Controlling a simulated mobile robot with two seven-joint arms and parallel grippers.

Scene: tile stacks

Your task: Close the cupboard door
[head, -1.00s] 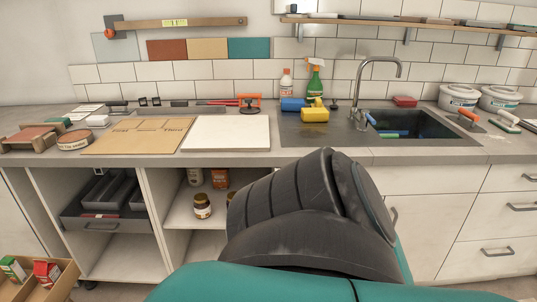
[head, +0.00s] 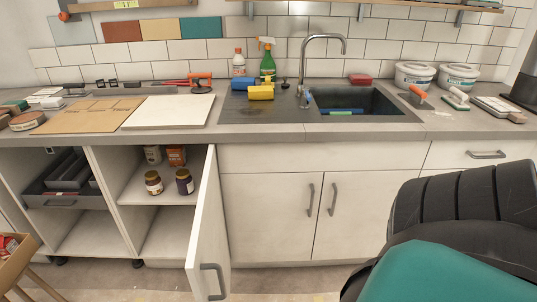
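The open cupboard door (head: 210,232) is a pale panel seen nearly edge-on. It swings out toward me from the right side of the cupboard opening, with a grey handle (head: 213,281) near its lower front edge. Inside the cupboard, a shelf (head: 140,196) holds two jars with dark contents, one of them a dark jar (head: 185,182), and containers behind them. A dark and teal arm part of mine fills the lower right. Neither gripper shows in the head view.
Closed doors (head: 270,217) stand right of the open door, under the sink (head: 350,101). An open compartment with a grey drawer bin (head: 65,190) is on the left. A wooden box (head: 14,262) stands at the lower left. The floor (head: 120,281) before the cupboard looks clear.

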